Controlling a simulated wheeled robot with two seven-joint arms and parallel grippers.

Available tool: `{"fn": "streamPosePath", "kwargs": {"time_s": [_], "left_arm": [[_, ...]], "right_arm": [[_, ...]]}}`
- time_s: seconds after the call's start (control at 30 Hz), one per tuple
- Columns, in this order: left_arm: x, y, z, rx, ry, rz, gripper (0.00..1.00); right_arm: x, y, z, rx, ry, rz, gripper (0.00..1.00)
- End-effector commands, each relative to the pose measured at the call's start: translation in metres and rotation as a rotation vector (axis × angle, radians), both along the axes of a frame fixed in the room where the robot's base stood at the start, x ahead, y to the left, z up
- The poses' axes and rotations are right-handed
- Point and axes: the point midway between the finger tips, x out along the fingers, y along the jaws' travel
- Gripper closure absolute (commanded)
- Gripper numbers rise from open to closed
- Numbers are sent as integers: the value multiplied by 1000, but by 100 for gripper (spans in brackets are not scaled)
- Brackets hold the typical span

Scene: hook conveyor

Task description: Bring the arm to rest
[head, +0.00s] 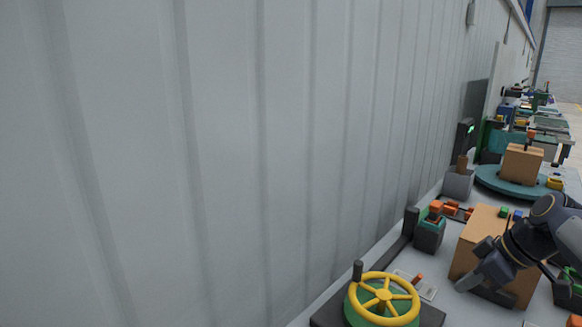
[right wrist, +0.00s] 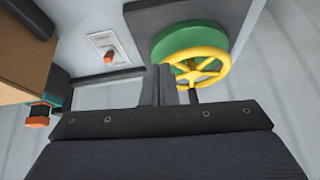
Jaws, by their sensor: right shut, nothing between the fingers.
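My right gripper (head: 472,282) is at the lower right of the head view, in front of a cardboard box (head: 472,246). Its arm comes in from the right edge. In the right wrist view its fingers (right wrist: 166,84) are together with nothing between them. It is to the right of a yellow handwheel (head: 384,298) on a green base. The wheel also shows in the right wrist view (right wrist: 197,68), beyond the fingers; the gripper appears apart from it. My left gripper is not in view.
A switch plate with an orange lever (head: 418,279) lies between wheel and box. A dark holder with orange pieces (head: 430,232) stands behind. A teal turntable (head: 487,178) carries another box (head: 522,164). A grey corrugated wall (head: 220,150) fills the left.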

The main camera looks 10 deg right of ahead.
Motion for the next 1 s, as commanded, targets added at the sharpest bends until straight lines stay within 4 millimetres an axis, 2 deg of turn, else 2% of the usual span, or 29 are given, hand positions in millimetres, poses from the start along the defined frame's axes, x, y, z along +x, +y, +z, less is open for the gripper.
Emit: {"fn": "streamPosePath", "kwargs": {"time_s": [0.17,0.37,0.53,0.6,0.7,0.83,1.0], "left_arm": [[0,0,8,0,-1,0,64],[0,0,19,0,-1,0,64],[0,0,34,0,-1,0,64],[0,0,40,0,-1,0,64],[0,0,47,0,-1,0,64],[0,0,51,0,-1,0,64],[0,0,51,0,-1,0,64]], "right_arm": [[-18,33,11,31,19,-76,100],[-51,83,15,87,50,-204,100],[-99,139,8,164,79,-358,100],[-124,163,-2,204,93,-433,100],[-153,189,-20,260,111,-527,100],[-175,207,-39,308,128,-603,100],[-183,213,-48,327,136,-634,100]]}}
